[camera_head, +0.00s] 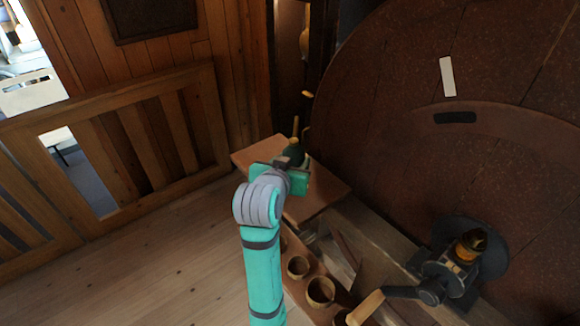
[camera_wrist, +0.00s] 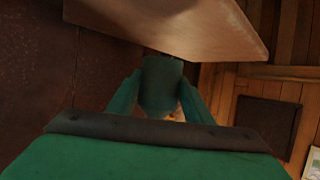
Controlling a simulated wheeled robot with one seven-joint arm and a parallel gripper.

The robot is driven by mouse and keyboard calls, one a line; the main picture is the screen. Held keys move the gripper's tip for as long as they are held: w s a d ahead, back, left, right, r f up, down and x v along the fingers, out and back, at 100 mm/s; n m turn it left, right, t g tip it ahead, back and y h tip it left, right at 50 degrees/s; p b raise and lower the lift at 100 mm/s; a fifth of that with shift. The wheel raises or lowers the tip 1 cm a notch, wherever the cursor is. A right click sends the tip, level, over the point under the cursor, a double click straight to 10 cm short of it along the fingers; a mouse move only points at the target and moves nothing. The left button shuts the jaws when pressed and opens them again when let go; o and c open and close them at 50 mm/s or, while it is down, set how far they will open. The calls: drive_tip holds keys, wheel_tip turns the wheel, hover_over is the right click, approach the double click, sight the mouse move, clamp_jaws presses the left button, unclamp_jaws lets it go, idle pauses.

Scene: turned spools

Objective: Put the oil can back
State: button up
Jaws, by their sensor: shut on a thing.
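The oil can (camera_head: 294,153) is a small dark green can with a thin brass-coloured spout pointing up. My gripper (camera_head: 291,164) is shut on it, and my wrist hides part of its body. In the wrist view the can (camera_wrist: 162,84) sits between the two teal fingers of my gripper (camera_wrist: 160,95). A reddish-brown wooden board (camera_head: 325,198) lies beneath the can in the head view. The board also shows close to the can's end in the wrist view (camera_wrist: 190,25). I cannot tell whether the can touches the board.
A lower wooden rack with round rimmed holders (camera_head: 320,291) runs below the board. A large brown wheel-like disc (camera_head: 400,80) stands to the right. A crank mechanism (camera_head: 460,262) is at lower right. A wooden railing (camera_head: 130,140) stands left, with open floor (camera_head: 160,270) before it.

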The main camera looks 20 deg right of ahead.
drive_tip(key=shift+w+d+f, duration=0.1)
drive_tip(key=shift+w+f, duration=0.15)
drive_tip(key=shift+f, duration=0.2)
drive_tip(key=shift+w+f, duration=0.15)
drive_tip(key=shift+f, duration=1.35)
drive_tip(key=shift+f, duration=0.15)
drive_tip(key=o, duration=1.1)
drive_tip(key=shift+o, duration=0.2)
